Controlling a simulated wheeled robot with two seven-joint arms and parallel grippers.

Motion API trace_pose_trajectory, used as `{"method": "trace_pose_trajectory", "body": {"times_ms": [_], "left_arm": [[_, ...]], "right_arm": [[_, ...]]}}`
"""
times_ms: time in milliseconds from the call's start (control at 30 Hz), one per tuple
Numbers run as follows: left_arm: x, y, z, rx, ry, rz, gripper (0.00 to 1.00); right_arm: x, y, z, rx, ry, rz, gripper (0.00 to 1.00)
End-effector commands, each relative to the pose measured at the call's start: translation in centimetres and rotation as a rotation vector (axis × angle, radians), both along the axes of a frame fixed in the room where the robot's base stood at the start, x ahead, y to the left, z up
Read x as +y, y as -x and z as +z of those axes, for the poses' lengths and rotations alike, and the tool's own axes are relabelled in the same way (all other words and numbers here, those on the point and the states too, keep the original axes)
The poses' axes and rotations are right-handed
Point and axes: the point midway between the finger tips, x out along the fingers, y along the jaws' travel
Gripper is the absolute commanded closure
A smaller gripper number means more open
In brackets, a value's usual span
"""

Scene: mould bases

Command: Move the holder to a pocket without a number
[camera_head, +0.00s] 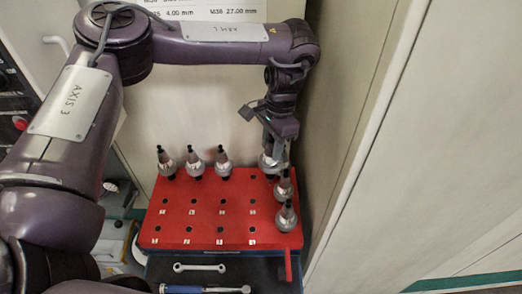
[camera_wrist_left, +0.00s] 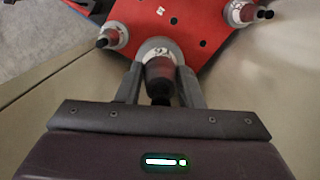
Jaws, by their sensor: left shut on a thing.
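The red tray (camera_head: 205,219) holds several grey-and-dark tool holders. My left gripper (camera_head: 273,152) is shut on one holder (camera_head: 267,164) at the tray's back right corner. In the left wrist view this holder (camera_wrist_left: 158,66) stands between the two fingers of the gripper (camera_wrist_left: 159,82), with its wide silver collar over the red surface. I cannot tell whether it is seated in a pocket or just above one. An empty pocket (camera_head: 251,176) without a visible number is left of it. Numbered pockets (camera_head: 222,202) in the middle and front rows look empty. My right gripper is out of view.
Three holders (camera_head: 195,163) stand along the back row. Two more, one behind the other (camera_head: 284,187) (camera_head: 287,217), stand along the right edge. A wrench (camera_head: 200,267) and a blue-handled tool (camera_head: 190,289) lie in front. A cabinet wall (camera_head: 345,150) rises close on the right.

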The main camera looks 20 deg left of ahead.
Motion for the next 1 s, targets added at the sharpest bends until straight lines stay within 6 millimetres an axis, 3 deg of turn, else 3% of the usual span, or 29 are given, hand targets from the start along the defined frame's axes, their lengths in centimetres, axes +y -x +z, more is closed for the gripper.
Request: {"method": "trace_pose_trajectory", "body": {"times_ms": [500, 1000], "left_arm": [[3.5, -5.8, -0.5, -0.002, 0.002, -0.760, 1.00], [8.5, -7.6, -2.8, -0.004, 0.003, -1.332, 1.00]], "right_arm": [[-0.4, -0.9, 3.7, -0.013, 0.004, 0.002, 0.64], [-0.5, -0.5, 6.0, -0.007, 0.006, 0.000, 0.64]]}}
